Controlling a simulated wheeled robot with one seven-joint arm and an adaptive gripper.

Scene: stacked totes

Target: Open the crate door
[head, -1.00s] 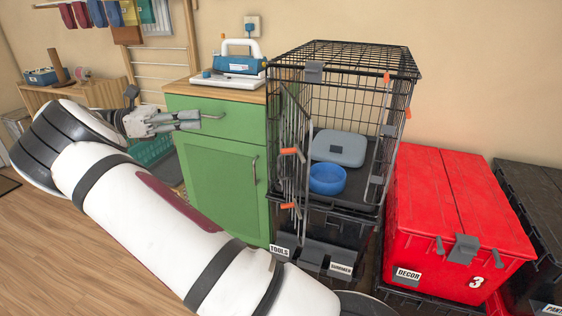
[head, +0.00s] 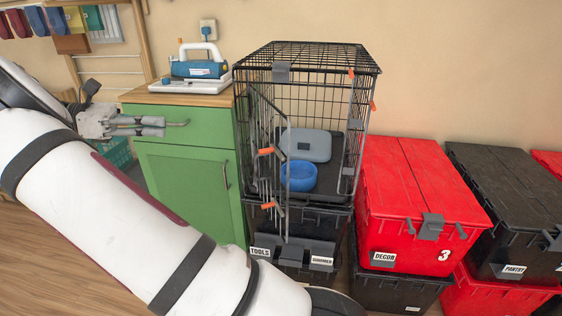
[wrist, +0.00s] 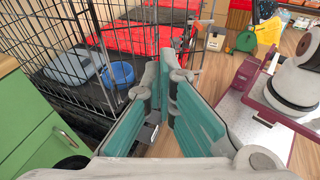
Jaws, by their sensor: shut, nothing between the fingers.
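The black wire crate (head: 308,56) stands on stacked totes in the head view. Its door (head: 264,130), a wire panel with orange latch parts (head: 266,151), stands swung outward at the left side of the front. The front opening looks clear, with a blue bowl (head: 298,176) and a grey pad (head: 306,145) visible inside. My gripper (head: 163,126) is shut and empty, left of the crate and door, in front of the green cabinet near its drawer handle. In the wrist view my closed fingers (wrist: 167,72) point past the crate bars (wrist: 50,35); the door is hard to single out there.
The green cabinet (head: 185,170) adjoins the crate's left side, with a blue and white device (head: 200,70) on top. Red (head: 420,185) and black (head: 510,190) totes stand to the right. Wooden floor (head: 40,245) is open at the lower left, partly behind my arm.

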